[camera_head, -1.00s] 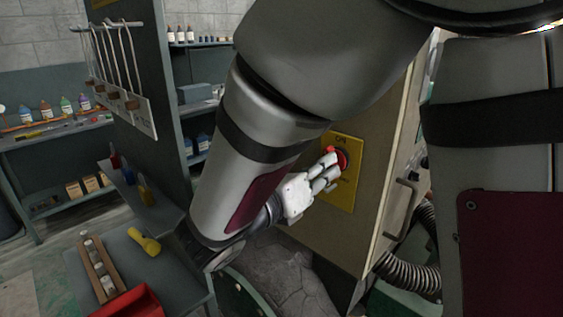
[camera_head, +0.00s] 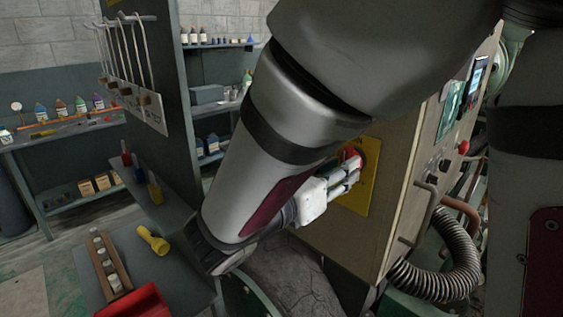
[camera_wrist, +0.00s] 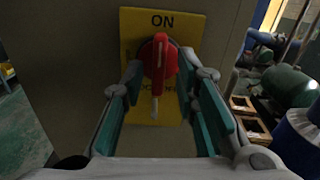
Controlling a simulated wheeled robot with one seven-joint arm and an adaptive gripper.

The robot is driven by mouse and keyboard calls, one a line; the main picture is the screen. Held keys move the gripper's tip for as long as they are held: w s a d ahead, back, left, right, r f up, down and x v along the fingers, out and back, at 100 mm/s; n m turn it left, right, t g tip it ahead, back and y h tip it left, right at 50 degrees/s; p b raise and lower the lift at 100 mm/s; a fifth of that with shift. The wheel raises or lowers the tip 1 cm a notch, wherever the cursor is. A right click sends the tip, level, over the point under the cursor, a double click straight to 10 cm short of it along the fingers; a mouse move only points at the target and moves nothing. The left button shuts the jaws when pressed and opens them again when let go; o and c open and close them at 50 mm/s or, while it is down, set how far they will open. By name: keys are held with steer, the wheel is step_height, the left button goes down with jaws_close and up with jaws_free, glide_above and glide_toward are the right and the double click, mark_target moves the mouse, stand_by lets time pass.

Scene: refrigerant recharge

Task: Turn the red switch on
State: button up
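The red switch (camera_wrist: 157,62) is a rotary knob on a yellow plate (camera_wrist: 190,32) marked ON at its top. Its handle stands about vertical in the wrist view, with a pale tip pointing down. The plate is on the side of a beige cabinet (camera_head: 400,190). My gripper (camera_wrist: 162,88) has its two teal-padded fingers on either side of the handle, with visible gaps, so it is open around it. In the head view my gripper (camera_head: 350,178) is at the red switch (camera_head: 360,158), which is partly hidden by the fingers and arm.
The cabinet front has a handle (camera_head: 425,215), a red button (camera_head: 463,147) and a ribbed hose (camera_head: 450,275). A bench at lower left holds a yellow flashlight (camera_head: 153,240) and a red bin (camera_head: 135,302). Hooks hang on a panel at upper left.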

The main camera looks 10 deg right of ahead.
steer(key=p+v, duration=0.2)
steer(key=v, duration=0.7)
stand_by(0.4)
steer(key=shift+d, duration=0.15)
